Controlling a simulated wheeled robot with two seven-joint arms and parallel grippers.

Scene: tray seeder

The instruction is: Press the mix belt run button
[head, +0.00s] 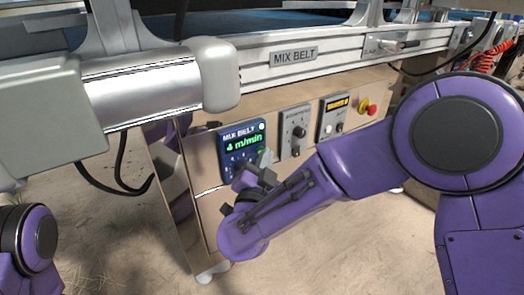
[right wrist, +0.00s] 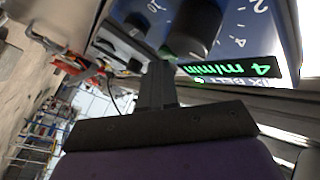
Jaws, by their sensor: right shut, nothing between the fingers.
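The blue mix belt panel (head: 228,140) faces me below the belt rail, with a green display (head: 243,142) reading 4 m/min. My right gripper (head: 264,160) is at the panel's lower right part and hides some of its controls. In the right wrist view its fingers (right wrist: 158,75) are shut and empty, with the tips close to the panel face beside a large dark knob (right wrist: 193,28). A small green edge (right wrist: 166,52) shows just past the tips; it may be the run button. Whether the tips touch it, I cannot tell. My left gripper is out of view.
A grey control box (head: 294,130) and another with a yellow display (head: 333,115) stand right of the panel. A red emergency button (head: 372,110) is beyond them. The belt rail (head: 340,50) with its MIX BELT label runs above. A black cable hangs at left.

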